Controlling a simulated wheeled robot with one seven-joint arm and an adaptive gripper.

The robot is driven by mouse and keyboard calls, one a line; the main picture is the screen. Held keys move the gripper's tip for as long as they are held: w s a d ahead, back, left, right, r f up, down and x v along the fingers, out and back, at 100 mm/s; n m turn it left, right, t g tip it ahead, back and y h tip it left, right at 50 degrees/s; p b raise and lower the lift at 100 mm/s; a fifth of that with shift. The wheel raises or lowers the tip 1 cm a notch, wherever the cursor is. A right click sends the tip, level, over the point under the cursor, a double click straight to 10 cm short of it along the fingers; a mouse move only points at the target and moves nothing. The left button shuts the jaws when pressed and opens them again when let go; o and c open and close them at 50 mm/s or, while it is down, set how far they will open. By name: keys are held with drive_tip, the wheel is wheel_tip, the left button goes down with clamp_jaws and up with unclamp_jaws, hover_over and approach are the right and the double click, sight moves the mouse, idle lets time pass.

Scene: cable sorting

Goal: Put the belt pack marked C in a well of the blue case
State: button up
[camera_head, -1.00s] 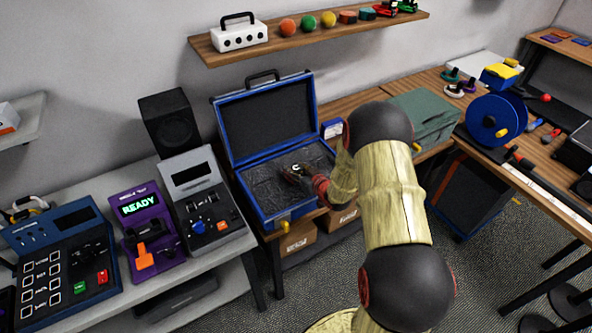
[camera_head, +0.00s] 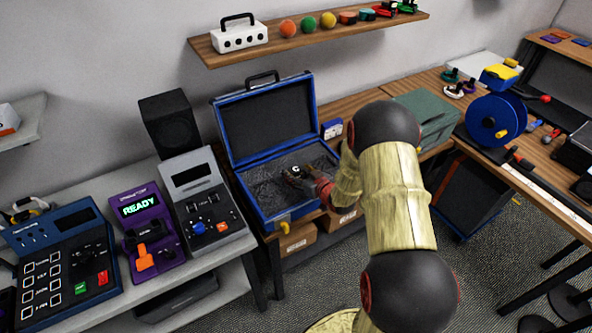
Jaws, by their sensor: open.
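The blue case (camera_head: 262,219) stands open on the wooden table, its lid raised at the back and dark grey foam inside. The dark belt pack marked C (camera_head: 296,169) shows over the foam, right of its middle, with the white letter facing up. I cannot tell how deep it sits or whether it is fully in a well. My gripper (camera_head: 299,178) is open, with its dark fingers low over the foam, close beside the pack. Whether they touch it is unclear. My wrist hides the right part of the case.
On the left bench stand a purple unit reading READY (camera_head: 141,205), a grey console (camera_head: 205,199) and a dark blue keypad unit (camera_head: 63,260). A green case (camera_head: 427,109) and a blue cable reel (camera_head: 487,124) stand at right. A wall shelf (camera_head: 300,38) hangs above.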

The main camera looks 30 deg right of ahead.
drive_tip(key=p+v, duration=0.1)
drive_tip(key=v, duration=0.9)
drive_tip(key=s+a+r+g+h, duration=0.2)
drive_tip(key=r, duration=0.8)
drive_tip(key=s+a+r+g+h, duration=0.1)
drive_tip(key=s+a+r+g, duration=0.15)
drive_tip(key=r, duration=0.65)
drive_tip(key=s+a+r+g+y, duration=0.1)
drive_tip(key=s+a+r, duration=0.3)
drive_tip(key=s+a, duration=0.3)
drive_tip(key=s+a+r+g+y, duration=0.1)
drive_tip(key=s+a+r, duration=0.3)
drive_tip(key=s+a, duration=0.4)
drive_tip(key=s+g, duration=0.1)
drive_tip(key=s, duration=0.6)
drive_tip(key=shift+s+a+y, duration=0.2)
drive_tip(key=shift+s+y, duration=0.1)
drive_tip(key=shift+s, duration=0.05)
drive_tip(key=shift+f+b, duration=0.35)
drive_tip(key=shift+f, duration=0.05)
